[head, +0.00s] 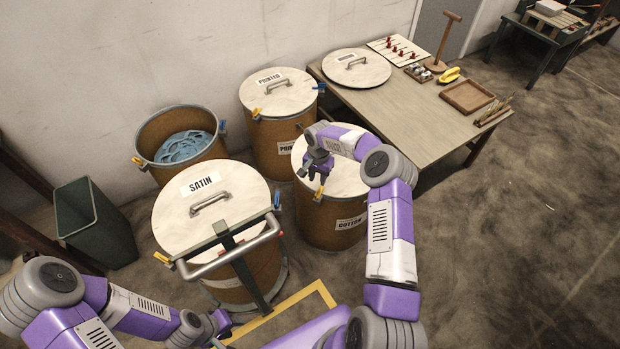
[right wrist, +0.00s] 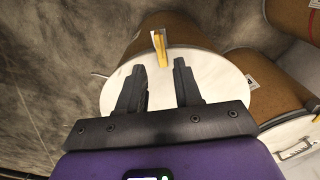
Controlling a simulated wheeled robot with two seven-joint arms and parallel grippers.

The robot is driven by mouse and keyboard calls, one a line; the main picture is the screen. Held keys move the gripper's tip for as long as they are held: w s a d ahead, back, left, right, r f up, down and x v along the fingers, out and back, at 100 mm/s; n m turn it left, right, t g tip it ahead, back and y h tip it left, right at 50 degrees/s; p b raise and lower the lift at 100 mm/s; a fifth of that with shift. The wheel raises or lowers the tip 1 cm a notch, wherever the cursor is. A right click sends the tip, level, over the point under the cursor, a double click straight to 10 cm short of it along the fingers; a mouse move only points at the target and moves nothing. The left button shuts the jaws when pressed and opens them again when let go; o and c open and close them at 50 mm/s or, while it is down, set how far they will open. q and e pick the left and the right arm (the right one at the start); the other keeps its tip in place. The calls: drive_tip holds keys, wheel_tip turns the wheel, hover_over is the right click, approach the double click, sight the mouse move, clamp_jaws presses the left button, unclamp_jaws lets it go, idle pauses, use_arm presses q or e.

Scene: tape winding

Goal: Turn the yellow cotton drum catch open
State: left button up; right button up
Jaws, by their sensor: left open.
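The cotton drum (head: 330,228) is brown with a white lid (head: 338,178) and a "COTTON" label, standing in the middle of the head view. Its yellow catch (head: 319,193) sits on the rim at the drum's front left; it also shows in the right wrist view as a yellow catch (right wrist: 159,46). My right gripper (head: 315,170) hovers over the lid, close to the catch. In the right wrist view its two fingers (right wrist: 158,72) are apart and empty, with the catch just beyond the gap between their tips. My left gripper (head: 218,332) is low at the bottom left, away from the drum, open.
The satin drum (head: 243,190) stands to the left with a cart handle (head: 228,256) in front. The printed drum (head: 278,135) and an open drum with blue cloth (head: 181,150) stand behind. A table (head: 400,110) holding a spare lid and small items is at the right.

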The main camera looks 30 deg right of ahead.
sight(318, 191)
wheel_tip(318, 191, down, 7)
drive_tip(key=shift+s+f+b, duration=0.15)
drive_tip(key=shift+b, duration=0.9)
drive_tip(key=shift+c, duration=0.5)
clamp_jaws()
